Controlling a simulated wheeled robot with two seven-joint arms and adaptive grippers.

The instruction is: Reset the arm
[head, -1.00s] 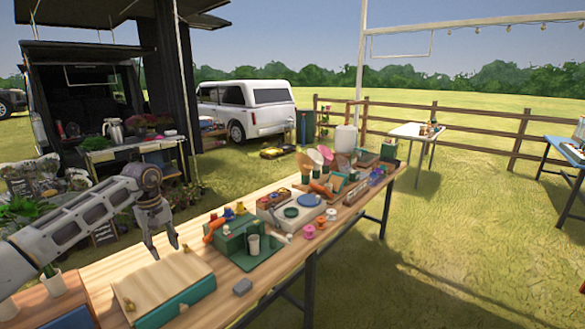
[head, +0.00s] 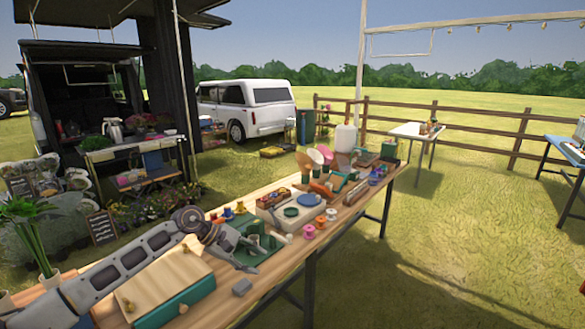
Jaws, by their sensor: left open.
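My left arm comes in from the lower left, low across the wooden table (head: 283,277). My left gripper (head: 260,258) is open, its fingers pointing right over the green tray (head: 272,243). It partly hides the tray. A small cup (head: 254,240) shows close beside the fingers; I cannot tell whether they touch. No object shows between the fingertips. My right gripper is not in view.
A wooden box with a teal front (head: 180,303) stands below my left forearm. A small grey block (head: 242,287) lies near the table's front edge. Colored spools (head: 320,222) and a white tray (head: 283,221) stand further right. A potted plant (head: 40,240) is at left.

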